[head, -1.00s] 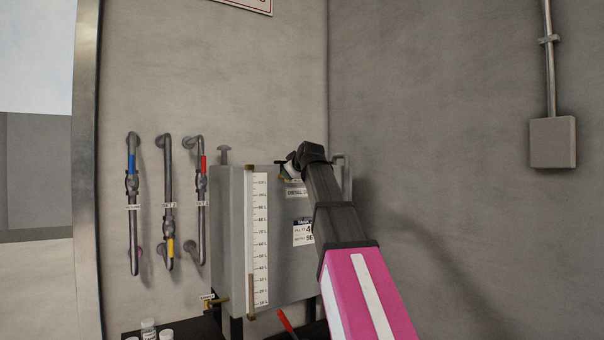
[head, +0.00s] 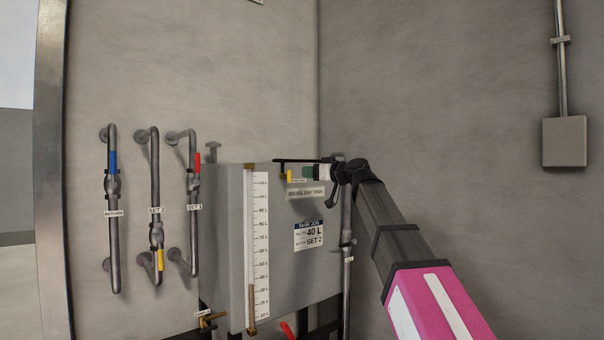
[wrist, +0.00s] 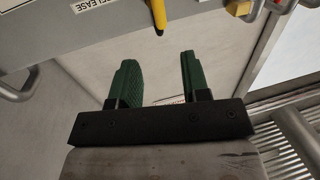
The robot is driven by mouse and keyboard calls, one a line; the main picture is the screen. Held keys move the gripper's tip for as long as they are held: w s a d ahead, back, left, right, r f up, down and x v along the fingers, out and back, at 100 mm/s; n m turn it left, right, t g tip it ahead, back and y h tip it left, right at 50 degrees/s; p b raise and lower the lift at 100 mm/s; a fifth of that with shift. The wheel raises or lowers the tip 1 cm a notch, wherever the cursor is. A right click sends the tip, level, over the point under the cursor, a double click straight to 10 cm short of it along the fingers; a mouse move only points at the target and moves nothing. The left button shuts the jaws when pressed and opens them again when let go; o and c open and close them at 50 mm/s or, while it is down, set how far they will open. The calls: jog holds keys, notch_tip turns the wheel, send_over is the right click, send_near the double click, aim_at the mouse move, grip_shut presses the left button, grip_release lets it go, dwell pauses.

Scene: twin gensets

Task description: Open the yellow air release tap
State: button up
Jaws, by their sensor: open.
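The yellow air release tap (head: 289,175) shows as a small yellow lever near the top of the grey day tank (head: 222,240), by a small label. In the wrist view its yellow handle (wrist: 158,14) hangs at the top edge, right of a white label ending in RELEASE (wrist: 95,4). My gripper (wrist: 158,60) is open, with two green fingers apart and nothing between them. The handle's tip lies beyond the fingertips, in line with the gap, and appears apart from them. In the head view my gripper (head: 307,173) is just right of the lever.
Three wall pipes with blue (head: 113,162), yellow (head: 160,260) and red (head: 198,163) handles stand left of the tank. A sight gauge (head: 261,245) runs down its front. A vertical pipe (head: 347,270) stands at its right side.

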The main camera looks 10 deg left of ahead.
aim_at(290, 171)
jog(key=x, duration=1)
jog(key=shift+w+a, duration=0.1)
jog(key=shift+a, duration=0.1)
grip_shut()
